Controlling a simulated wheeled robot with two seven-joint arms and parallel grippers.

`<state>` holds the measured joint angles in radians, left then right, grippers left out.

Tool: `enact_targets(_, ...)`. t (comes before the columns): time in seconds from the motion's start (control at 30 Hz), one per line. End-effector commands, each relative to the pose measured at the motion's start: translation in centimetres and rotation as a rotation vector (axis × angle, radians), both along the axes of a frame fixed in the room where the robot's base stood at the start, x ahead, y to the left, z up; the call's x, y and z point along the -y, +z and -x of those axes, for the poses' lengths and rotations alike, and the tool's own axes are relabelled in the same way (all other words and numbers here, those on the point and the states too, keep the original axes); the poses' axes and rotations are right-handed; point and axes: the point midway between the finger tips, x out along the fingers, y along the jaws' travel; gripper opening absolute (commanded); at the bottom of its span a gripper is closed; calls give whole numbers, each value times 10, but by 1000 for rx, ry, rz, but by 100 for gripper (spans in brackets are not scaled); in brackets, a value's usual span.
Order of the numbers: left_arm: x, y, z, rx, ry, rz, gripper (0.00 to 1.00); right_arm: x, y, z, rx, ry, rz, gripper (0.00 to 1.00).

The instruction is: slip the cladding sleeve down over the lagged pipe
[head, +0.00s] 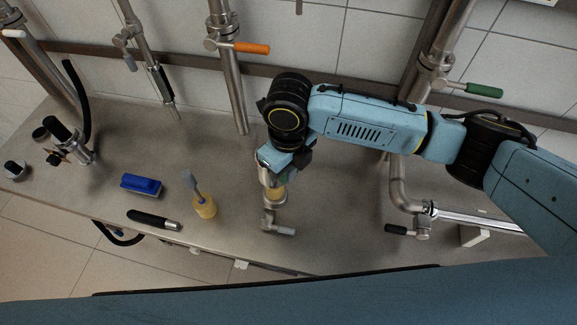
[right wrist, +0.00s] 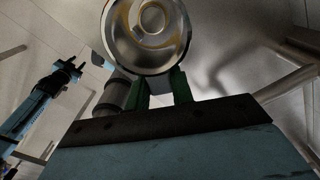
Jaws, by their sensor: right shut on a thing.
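My right gripper (head: 275,170) is shut on the metal cladding sleeve (right wrist: 112,35), a shiny round tube seen end-on between green fingers in the right wrist view. In the head view the sleeve is mostly hidden by the gripper. Yellowish lagging on the pipe (head: 276,194) shows just below the gripper, above a steel valve with a grey handle (head: 280,230). In the wrist view a yellowish ring and a metal centre show inside the sleeve's opening. How far the sleeve reaches over the lagging cannot be told. My left gripper (right wrist: 68,70) appears open and empty, away from the sleeve.
On the bench (head: 335,225) lie a blue brush (head: 141,185), a black-handled tool (head: 153,219) and a yellow pot with a brush (head: 205,207). Steel pipes with an orange-handled valve (head: 250,47) and a green-handled valve (head: 482,90) stand behind. A bent pipe (head: 405,195) stands right.

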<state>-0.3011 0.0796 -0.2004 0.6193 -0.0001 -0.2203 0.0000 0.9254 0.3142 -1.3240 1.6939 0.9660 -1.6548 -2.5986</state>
Motion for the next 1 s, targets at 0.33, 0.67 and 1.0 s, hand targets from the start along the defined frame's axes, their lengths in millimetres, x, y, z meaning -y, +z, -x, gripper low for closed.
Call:
enact_targets(0.33,0,-7,-1,2,0,0,37,0,-6,0,1,0,-1,0)
enact_targets(0.67,0,-8,-1,2,0,0,37,0,-8,0,1,0,-1,0)
enact_targets(1.0,0,-17,-2,3,0,0,37,0,-25,0,1,0,1,0)
